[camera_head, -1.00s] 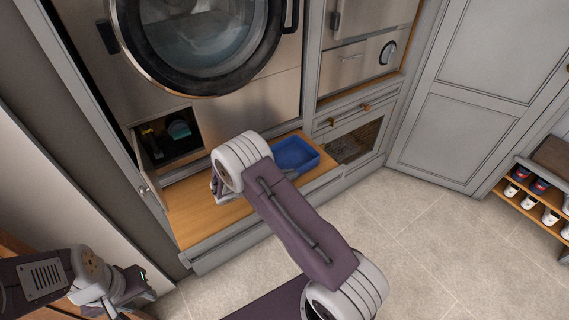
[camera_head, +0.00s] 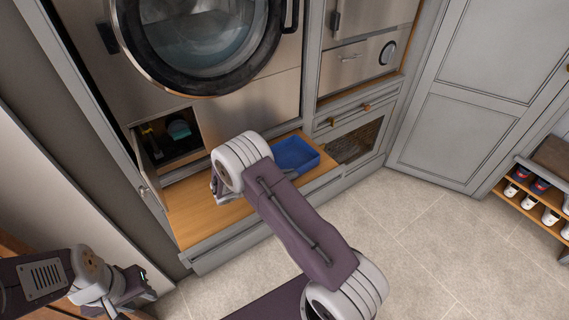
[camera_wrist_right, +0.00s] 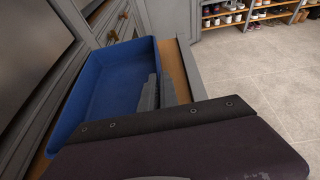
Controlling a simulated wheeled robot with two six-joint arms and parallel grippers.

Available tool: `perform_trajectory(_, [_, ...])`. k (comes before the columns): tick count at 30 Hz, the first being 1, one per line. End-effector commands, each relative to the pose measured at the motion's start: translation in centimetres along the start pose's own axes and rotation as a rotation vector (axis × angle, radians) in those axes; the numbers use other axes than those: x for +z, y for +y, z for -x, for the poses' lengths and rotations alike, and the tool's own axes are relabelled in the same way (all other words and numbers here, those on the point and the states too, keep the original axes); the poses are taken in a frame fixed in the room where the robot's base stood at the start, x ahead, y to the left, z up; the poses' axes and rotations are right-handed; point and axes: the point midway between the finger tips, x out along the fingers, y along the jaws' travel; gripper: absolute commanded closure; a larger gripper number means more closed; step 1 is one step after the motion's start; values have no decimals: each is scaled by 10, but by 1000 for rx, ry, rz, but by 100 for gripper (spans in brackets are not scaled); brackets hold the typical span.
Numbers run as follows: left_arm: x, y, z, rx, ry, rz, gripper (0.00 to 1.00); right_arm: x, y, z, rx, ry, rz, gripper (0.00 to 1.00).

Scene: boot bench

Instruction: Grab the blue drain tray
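The blue drain tray (camera_head: 297,153) sits on the wooden bench top below the round-doored machine. Part of it is hidden behind my right wrist in the head view. In the right wrist view the open-topped, empty tray (camera_wrist_right: 105,85) fills the left middle. My right gripper (camera_wrist_right: 158,92) is at the tray's right side wall, its grey fingertips close to that wall. I cannot tell whether they press on it. In the head view its fingers are mostly hidden by the wrist. My left gripper (camera_head: 138,284) is at the lower left, well away from the tray; its opening is unclear.
An open compartment (camera_head: 170,138) with small items is left of the tray. The wooden bench top (camera_head: 195,205) is bare at left. Drawers with knobs (camera_head: 345,116) are behind right. A shoe rack (camera_head: 540,195) stands far right. The tiled floor (camera_head: 440,235) is clear.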

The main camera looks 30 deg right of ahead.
Motion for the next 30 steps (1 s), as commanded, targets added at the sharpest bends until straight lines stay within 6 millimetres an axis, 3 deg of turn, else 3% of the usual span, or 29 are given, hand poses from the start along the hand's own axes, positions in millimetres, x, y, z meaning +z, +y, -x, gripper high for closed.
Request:
perform_trajectory(14, [0,0,1,0,0,0,64,3,0,1,0,1,-1,100])
perform_trajectory(22, [-1,0,9,0,0,0,64,41,0,17,1,0,-4,100])
perform_trajectory(30, [-2,0,16,0,0,0,64,70,-61,41,1,0,2,100])
